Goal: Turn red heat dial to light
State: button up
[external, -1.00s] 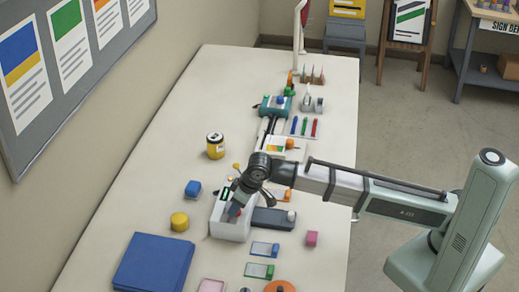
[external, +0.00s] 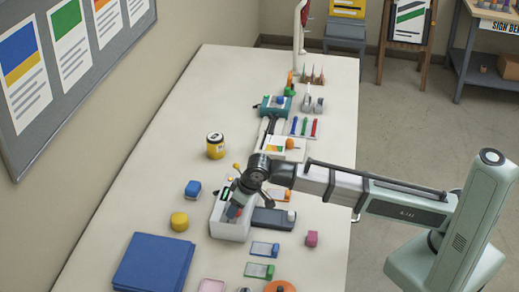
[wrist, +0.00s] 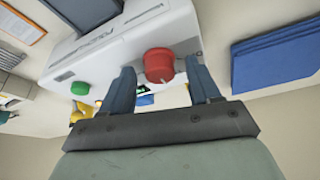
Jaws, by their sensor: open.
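The red heat dial (wrist: 159,65) is on the front of the white laminator (wrist: 135,40), which also shows in the external view (external: 229,232). My gripper (wrist: 164,80) is open, with one blue-grey finger on each side of the dial in the wrist view. The left finger is a little apart from the dial; the right finger is close beside it, and I cannot tell if it touches. A green knob (wrist: 80,88) is on the same face to the left. The dial's setting marks are not readable. In the external view my gripper (external: 234,212) is down at the laminator.
A blue folder stack (external: 153,262) lies at the front left.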

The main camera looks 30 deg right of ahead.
jog(key=shift+r, duration=0.15)
jog(key=v, duration=1.3)
jog(key=shift+s+r, duration=0.2)
jog(key=shift+d, duration=0.1)
